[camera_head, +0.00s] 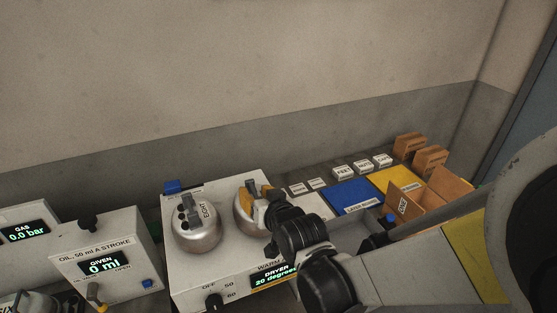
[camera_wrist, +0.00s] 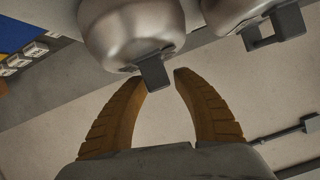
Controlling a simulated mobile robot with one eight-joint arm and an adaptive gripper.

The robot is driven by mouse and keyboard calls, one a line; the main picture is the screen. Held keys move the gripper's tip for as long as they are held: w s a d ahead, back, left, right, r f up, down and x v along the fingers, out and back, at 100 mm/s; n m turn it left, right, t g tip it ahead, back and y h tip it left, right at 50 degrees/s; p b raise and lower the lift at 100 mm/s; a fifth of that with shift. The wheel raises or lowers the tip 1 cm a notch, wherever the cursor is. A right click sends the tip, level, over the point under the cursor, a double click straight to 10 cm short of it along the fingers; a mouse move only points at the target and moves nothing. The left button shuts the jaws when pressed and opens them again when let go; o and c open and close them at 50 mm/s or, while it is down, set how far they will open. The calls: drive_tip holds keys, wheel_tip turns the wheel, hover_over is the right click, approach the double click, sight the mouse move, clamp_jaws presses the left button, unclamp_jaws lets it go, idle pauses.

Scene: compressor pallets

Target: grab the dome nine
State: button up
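Two shiny metal domes stand on the white dryer box (camera_head: 190,272) in the head view. The left dome (camera_head: 197,238) carries a label reading EIGHT. The right dome (camera_head: 243,221) is partly covered by my gripper (camera_head: 257,192), and I cannot read a label on it, so I cannot confirm it is dome nine. In the wrist view, my gripper (camera_wrist: 160,76) is open. Its two ribbed orange-brown fingers point at the nearer dome (camera_wrist: 125,28), with that dome's dark handle (camera_wrist: 154,72) between the fingertips and gaps at both sides. Another dome (camera_wrist: 235,10) shows at the top.
Left stands an oil unit (camera_head: 105,265) reading 0 ml, and a gas display (camera_head: 25,231) reading 0.0 bar. To the right are a blue mat (camera_head: 352,195), a yellow mat (camera_head: 390,180), small labelled blocks and an open cardboard box (camera_head: 445,187). A wall runs behind.

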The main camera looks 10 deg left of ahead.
drive_tip(key=shift+x, duration=0.75)
drive_tip(key=shift+r, duration=0.1)
clamp_jaws()
drive_tip(key=shift+r, duration=0.1)
